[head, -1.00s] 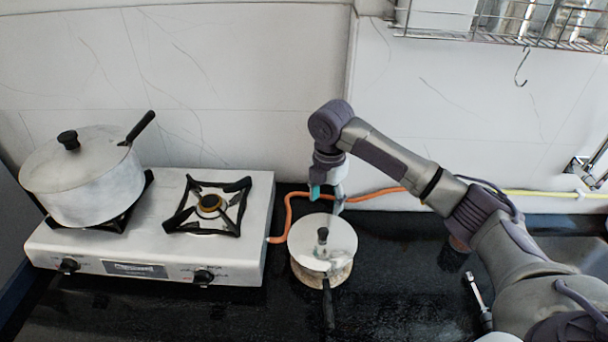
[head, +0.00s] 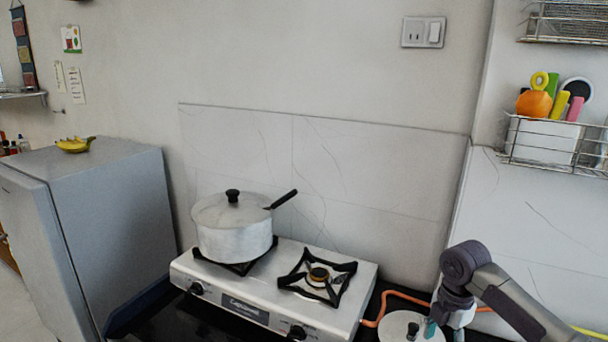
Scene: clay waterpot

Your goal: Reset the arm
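My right arm comes in from the lower right. Its gripper (head: 443,331) is near the bottom edge, over the right part of a small lidded pot (head: 393,325). Its fingers look apart, with nothing seen between them. One finger shows a teal pad. The fingertips are close to the frame edge. The small pot's pale lid has a black knob (head: 412,328) to the left of the gripper. The rest of this pot is cut off by the frame. My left gripper is not in view.
A white two-burner stove (head: 270,311) stands left of the small pot. A large lidded pot (head: 235,240) sits on its left burner; the right burner (head: 318,275) is bare. An orange hose (head: 400,294) runs behind the small pot. A grey fridge (head: 120,205) stands at left. A wire rack (head: 550,150) hangs upper right.

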